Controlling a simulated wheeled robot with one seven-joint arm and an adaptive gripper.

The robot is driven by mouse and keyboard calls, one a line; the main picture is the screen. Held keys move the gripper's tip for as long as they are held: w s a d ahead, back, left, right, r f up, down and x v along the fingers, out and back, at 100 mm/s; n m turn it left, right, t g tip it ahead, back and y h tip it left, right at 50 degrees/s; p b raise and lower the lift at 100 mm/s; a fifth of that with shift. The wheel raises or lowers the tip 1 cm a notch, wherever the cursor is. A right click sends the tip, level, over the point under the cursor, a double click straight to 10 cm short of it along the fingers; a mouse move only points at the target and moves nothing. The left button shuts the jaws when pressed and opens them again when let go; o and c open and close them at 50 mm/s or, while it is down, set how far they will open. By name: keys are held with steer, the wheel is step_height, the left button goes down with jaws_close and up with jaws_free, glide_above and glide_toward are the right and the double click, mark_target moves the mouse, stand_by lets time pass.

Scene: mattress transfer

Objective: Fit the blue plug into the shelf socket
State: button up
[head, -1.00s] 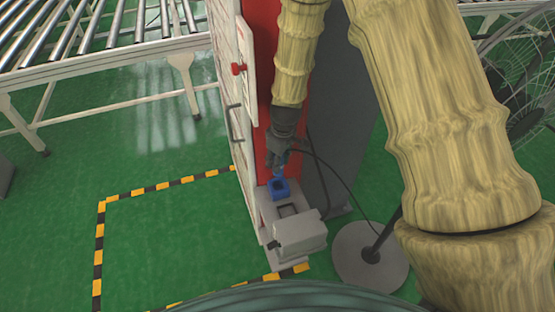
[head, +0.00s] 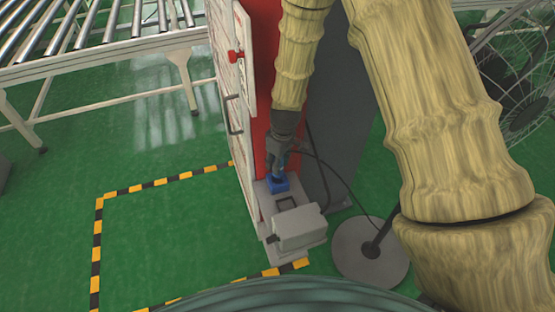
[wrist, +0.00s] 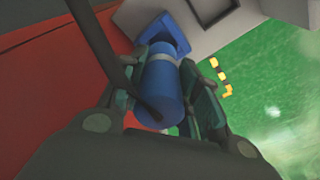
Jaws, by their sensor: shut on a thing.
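The blue plug (wrist: 160,85) is a blue cylinder with a pale grey band, held between the two fingers of my gripper (wrist: 165,110). My gripper (head: 276,160) points down over the grey shelf (head: 265,205) in the head view. The blue square socket (head: 279,185) sits on the shelf directly below the gripper. It also shows in the wrist view (wrist: 178,32), at the far end of the plug. The plug's far end meets or overlaps the socket there; I cannot tell how deep it sits. The plug (head: 281,168) is mostly hidden by the fingers in the head view.
A grey box (head: 299,229) and an empty dark square frame (head: 287,203) are on the shelf beside the socket. The red cabinet (head: 258,85) rises behind. A black cable (head: 335,172) runs right of the gripper. A round fan base (head: 365,250) stands on the floor at right.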

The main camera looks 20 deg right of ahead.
steer(key=shift+f, duration=0.75)
steer(key=shift+f+b, duration=1.15)
steer(key=shift+f, duration=1.1)
stand_by(1.9)
steer(key=o, duration=1.3)
steer(key=shift+s+d+r, duration=0.15)
steer(key=shift+s+r, duration=0.05)
steer(key=shift+r, duration=1.8)
steer(key=shift+s+d+r, duration=0.15)
steer(key=shift+r, duration=1.8)
steer(key=shift+s+d+r, duration=0.15)
steer(key=shift+s+r, duration=0.05)
steer(key=shift+r, duration=1.8)
steer(key=shift+r, duration=0.1)
